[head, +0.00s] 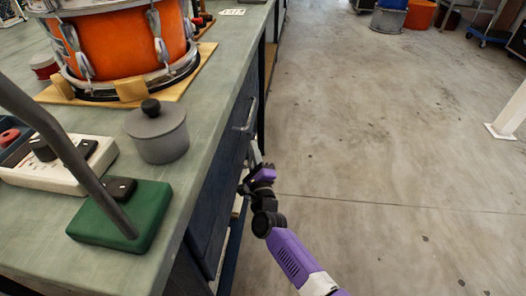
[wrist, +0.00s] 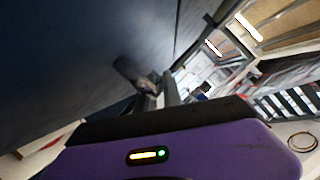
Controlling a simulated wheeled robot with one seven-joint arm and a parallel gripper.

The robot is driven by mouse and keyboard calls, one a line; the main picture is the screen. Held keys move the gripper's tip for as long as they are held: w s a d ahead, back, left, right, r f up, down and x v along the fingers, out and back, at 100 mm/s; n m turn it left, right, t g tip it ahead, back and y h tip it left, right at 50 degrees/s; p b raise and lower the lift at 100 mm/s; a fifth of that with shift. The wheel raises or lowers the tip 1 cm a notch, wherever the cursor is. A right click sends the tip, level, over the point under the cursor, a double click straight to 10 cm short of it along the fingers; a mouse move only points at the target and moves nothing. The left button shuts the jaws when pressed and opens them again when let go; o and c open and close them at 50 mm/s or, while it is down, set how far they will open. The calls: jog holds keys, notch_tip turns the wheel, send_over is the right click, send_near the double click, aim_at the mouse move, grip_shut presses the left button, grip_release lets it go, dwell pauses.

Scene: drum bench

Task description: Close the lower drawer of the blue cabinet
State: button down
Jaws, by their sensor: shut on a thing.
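The blue cabinet (head: 208,212) is under the left bench, its dark front seen at a steep angle. A grey bar handle (head: 246,117) shows high on its front. My gripper (head: 254,160) is low beside the front, below and nearer than that handle. In the wrist view the dark blue panel (wrist: 75,60) fills the upper left. There my gripper's fingers (wrist: 152,88) are close together against the panel, shut on what looks like the lower drawer's handle, mostly hidden between them. How far the lower drawer stands out cannot be told.
On the bench top (head: 150,190) are an orange drum (head: 120,45), a grey lidded pot (head: 160,135), a white control box (head: 55,165) and a green base with a slanted rod (head: 125,225). The concrete floor (head: 390,150) to the right is clear. A white post (head: 512,112) stands far right.

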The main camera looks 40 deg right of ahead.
jog(key=shift+w+a, duration=0.25)
jog(key=shift+a, duration=0.05)
jog(key=c, duration=1.8)
grip_release()
jog(key=shift+o, duration=0.2)
jog(key=shift+a, duration=0.1)
jog(key=p+v, duration=0.2)
jog(key=v, duration=0.5)
jog(key=shift+s, duration=0.35)
jog(key=shift+s+a+f, duration=0.1)
jog(key=shift+f, duration=0.05)
